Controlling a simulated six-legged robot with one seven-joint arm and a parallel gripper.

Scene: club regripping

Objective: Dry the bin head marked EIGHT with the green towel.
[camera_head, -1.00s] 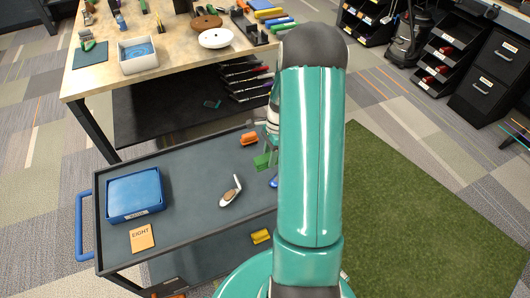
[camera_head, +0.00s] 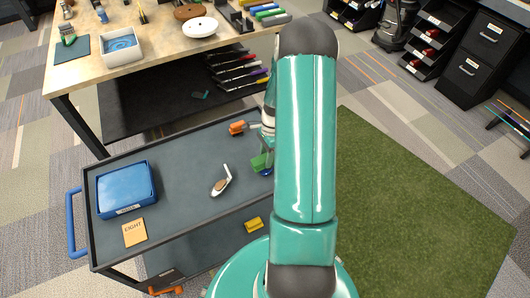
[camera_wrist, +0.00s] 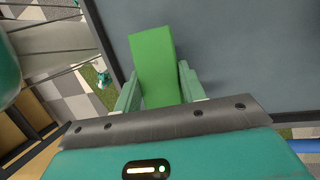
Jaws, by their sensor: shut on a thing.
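A green towel (camera_wrist: 153,62), seen as a flat green piece, is between the two fingers of my gripper (camera_wrist: 160,85) in the wrist view. My gripper is shut on it. In the head view the towel (camera_head: 261,161) shows beside my arm, over the right part of the grey cart (camera_head: 190,160); my arm hides most of the gripper. A club head (camera_head: 221,181) with a pale shaft stub and a brown face lies on the cart, left of the towel and apart from it. A tan card reading EIGHT (camera_head: 134,231) lies at the cart's front left.
A blue tray (camera_head: 126,190) sits at the cart's left. An orange tool (camera_head: 237,128) is near its back edge; a yellow block (camera_head: 253,224) is below the front edge. A wooden workbench (camera_head: 85,75) stands behind. The cart's middle is mostly clear.

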